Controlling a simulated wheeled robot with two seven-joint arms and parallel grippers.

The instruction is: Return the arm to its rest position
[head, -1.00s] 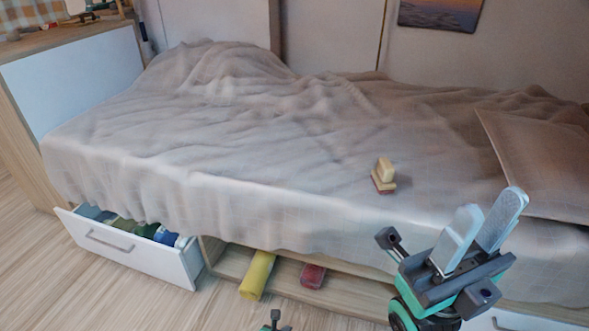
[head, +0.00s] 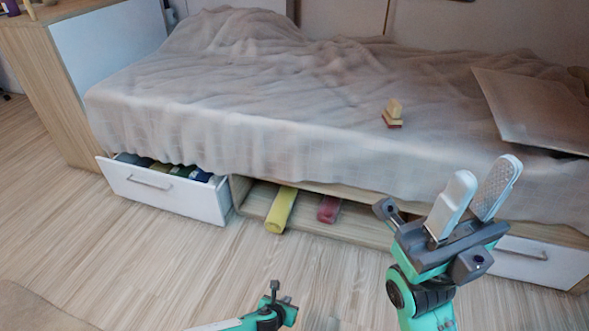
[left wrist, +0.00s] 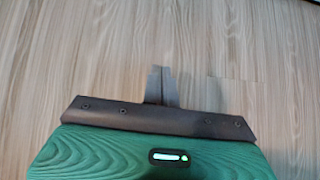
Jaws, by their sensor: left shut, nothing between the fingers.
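My left gripper (left wrist: 160,72) shows in the left wrist view with its two grey fingers together and nothing between them, above bare wooden floor. In the head view, part of my left arm (head: 268,312) is low at the bottom edge, over the floor in front of the bed; its fingers cannot be made out there. My right gripper (head: 482,187) is raised at the right, with its two pale fingers pointing up, apart and empty. It stands in front of the bed's side in the picture.
The bed (head: 300,85) has a rumpled beige cover, a small stacked block item (head: 393,113) and a pillow (head: 535,105). An open drawer (head: 165,188) holds several items. A yellow object (head: 281,210) and a red object (head: 328,209) lie in the open compartment. The floor (head: 130,260) is clear.

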